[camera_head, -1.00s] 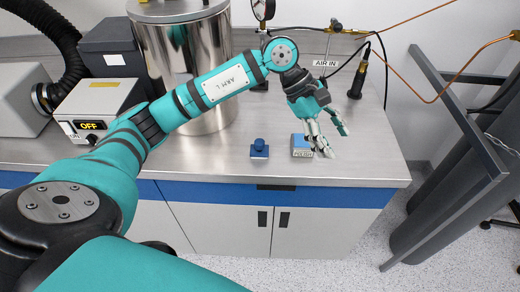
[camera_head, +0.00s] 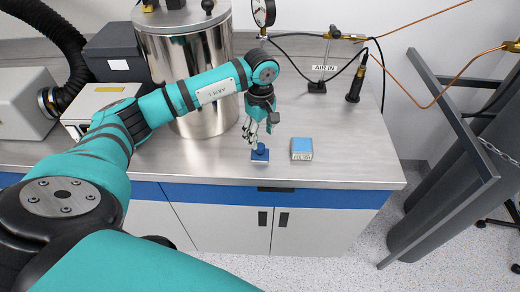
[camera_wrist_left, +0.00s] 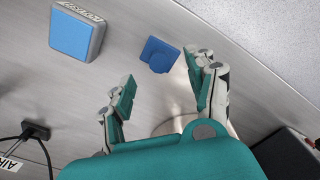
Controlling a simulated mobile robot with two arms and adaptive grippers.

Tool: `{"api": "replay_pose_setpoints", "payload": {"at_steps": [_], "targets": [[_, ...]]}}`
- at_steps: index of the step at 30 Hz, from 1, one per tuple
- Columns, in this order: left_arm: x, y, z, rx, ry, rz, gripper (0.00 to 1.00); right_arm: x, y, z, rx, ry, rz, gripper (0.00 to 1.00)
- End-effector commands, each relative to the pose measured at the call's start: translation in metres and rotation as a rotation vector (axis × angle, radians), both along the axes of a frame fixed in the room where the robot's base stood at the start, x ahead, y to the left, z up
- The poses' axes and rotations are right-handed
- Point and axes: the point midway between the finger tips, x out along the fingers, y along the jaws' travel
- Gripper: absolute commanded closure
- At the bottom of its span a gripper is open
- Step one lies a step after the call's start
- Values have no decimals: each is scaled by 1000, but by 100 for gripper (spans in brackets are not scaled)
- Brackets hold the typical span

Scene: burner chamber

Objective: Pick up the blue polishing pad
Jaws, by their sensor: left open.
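The blue polishing pad (camera_head: 260,154) is small and dark blue, with a round knob on top. It lies flat near the bench's front edge. In the left wrist view the pad (camera_wrist_left: 159,56) shows just beyond the fingertips, closer to the right-hand finger. My left gripper (camera_head: 258,135) is open and empty, pointing down over the pad; its fingers partly overlap the pad's far side in the head view. The left wrist view shows the same gripper (camera_wrist_left: 162,78) with its fingers spread. Contact cannot be told. My right gripper is not in view.
A block with a light blue top and a printed label (camera_head: 301,149) sits just right of the pad. A shiny metal vessel (camera_head: 200,80) stands behind my left arm. The AIR IN fitting (camera_head: 317,86) is at the back. The bench (camera_head: 350,150) is clear at right.

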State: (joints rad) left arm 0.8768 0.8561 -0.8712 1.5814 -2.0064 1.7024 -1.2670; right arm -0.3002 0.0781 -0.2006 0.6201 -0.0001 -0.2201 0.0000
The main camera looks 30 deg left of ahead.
Motion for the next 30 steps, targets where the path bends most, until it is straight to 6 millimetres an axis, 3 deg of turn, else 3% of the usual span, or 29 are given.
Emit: {"api": "replay_pose_setpoints", "payload": {"at_steps": [8,15,24,30], "targets": [[-1,1,-20,-2,5,1,43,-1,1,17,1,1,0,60],[0,2,-55,-2,3,2,43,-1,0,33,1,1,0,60],[1,2,-61,-1,-2,0,43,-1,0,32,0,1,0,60],[1,2,-60,-1,-1,0,69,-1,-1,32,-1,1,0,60]]}}
